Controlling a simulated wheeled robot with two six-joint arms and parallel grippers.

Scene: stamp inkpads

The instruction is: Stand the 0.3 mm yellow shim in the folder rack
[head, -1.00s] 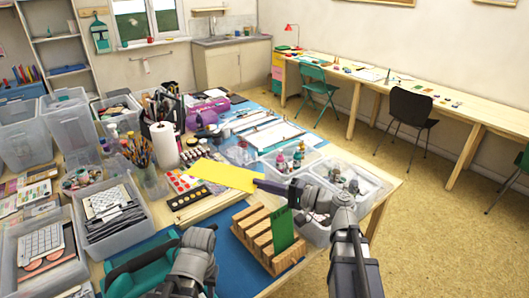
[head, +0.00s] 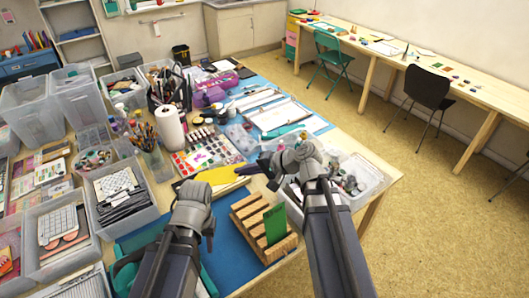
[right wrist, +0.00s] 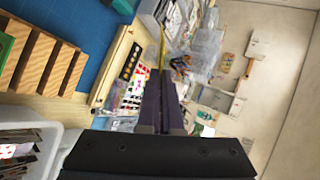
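The yellow shim (head: 216,177) is a thin sheet held in my right gripper (head: 243,170), out to the left of its fingertips and above the table. In the right wrist view the shim (right wrist: 162,45) shows nearly edge-on beyond the shut dark fingers (right wrist: 160,80). The wooden folder rack (head: 246,214) stands on the blue mat, in front of and below the right gripper. A green sheet (head: 274,226) stands upright in it. My left gripper (head: 190,205) is left of the rack, apart from it; its fingertips are hidden.
Clear bins (head: 125,200) crowd the left of the table. A paint palette (head: 205,148) lies behind the shim. Clear trays of bottles (head: 360,180) stand right of the right gripper. A teal object (head: 125,275) lies at the front left. Blue mat (head: 228,255) is bare left of the rack.

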